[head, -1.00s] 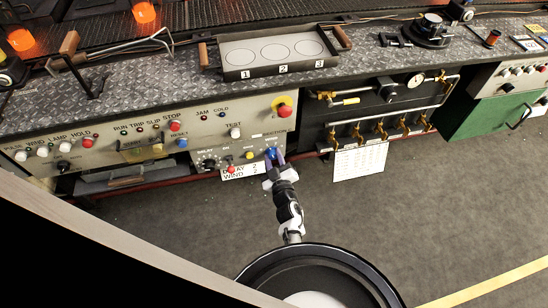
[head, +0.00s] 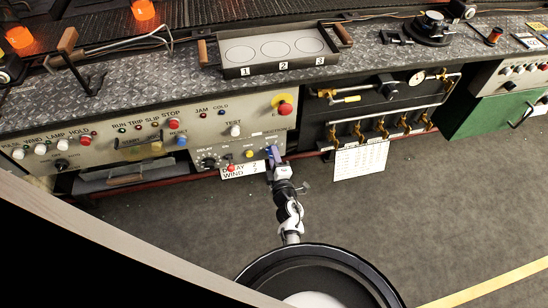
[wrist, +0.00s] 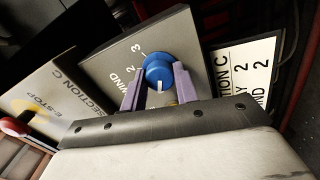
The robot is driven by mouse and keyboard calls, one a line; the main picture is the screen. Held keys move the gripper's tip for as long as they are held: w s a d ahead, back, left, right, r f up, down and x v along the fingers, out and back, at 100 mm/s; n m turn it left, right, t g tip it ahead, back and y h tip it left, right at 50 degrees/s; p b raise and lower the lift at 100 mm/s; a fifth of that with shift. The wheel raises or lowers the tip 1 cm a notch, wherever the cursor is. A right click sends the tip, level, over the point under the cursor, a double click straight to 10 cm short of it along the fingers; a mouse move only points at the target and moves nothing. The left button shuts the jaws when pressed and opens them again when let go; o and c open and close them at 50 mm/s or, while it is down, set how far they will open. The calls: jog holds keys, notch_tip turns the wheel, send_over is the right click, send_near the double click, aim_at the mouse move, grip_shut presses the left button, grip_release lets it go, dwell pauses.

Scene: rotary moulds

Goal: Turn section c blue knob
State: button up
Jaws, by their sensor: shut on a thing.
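The blue knob (wrist: 158,70) sits on the grey Section C panel, beside the word WIND and the figures 2 and 3. A white mark on it faces the lower edge of the wrist view. My gripper (wrist: 157,84) has its two purple fingers shut on the knob, one on each side. In the head view my gripper (head: 274,156) is at the right end of the lower panel and mostly hides the knob. A white card (wrist: 243,72) reads Section C, with a 2 beside WIND; it also shows in the head view (head: 243,169).
A red button (head: 231,168), a yellow button (head: 250,153) and a black knob (head: 209,162) are left of my gripper. A red emergency stop (head: 285,108) is above. Brass valves (head: 381,128) stand to the right. The floor in front is clear.

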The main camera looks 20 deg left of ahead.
jog(key=shift+w+r+n, duration=0.1)
jog(key=shift+n, duration=0.5)
jog(key=o, duration=1)
jog(key=shift+s+d, duration=0.1)
jog(key=shift+s, duration=0.1)
